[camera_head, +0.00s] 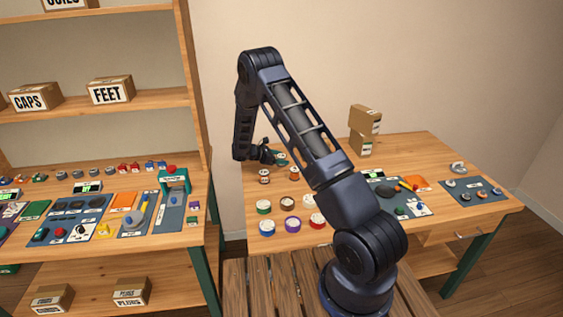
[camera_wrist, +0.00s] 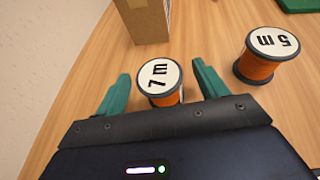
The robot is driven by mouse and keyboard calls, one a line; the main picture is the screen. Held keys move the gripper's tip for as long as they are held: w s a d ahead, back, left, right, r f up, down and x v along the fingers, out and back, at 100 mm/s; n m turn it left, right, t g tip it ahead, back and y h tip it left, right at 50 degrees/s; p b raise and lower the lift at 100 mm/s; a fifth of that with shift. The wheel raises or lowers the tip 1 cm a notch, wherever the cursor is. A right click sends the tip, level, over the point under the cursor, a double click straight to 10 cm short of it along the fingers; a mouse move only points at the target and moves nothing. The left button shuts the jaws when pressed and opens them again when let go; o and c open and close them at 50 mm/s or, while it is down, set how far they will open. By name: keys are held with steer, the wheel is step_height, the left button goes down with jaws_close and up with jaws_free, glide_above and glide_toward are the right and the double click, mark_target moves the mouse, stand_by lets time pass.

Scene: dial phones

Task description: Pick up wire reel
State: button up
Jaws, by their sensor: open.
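A wire reel marked "7 m" (camera_wrist: 160,77), orange with a white top and dark rims, stands upright on the wooden table. In the wrist view, my gripper (camera_wrist: 161,82) is open, with one teal finger on each side of this reel. The near part of the reel is hidden behind the gripper body. I cannot tell whether the fingers touch it. A second orange wire reel marked "5 m" (camera_wrist: 258,65) stands to the right, outside the fingers. In the head view, my gripper (camera_head: 276,158) is low over the table's back left, with small reels (camera_head: 264,177) in front.
A cardboard box (camera_wrist: 146,24) stands just beyond the 7 m reel. A green item (camera_wrist: 297,5) lies at the upper right. Larger coloured round containers (camera_head: 292,224) sit at the table's front left. A shelf (camera_head: 100,111) and another workbench stand to the left.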

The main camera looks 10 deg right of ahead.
steer(key=shift+x, duration=1.4)
steer(key=c, duration=1.1)
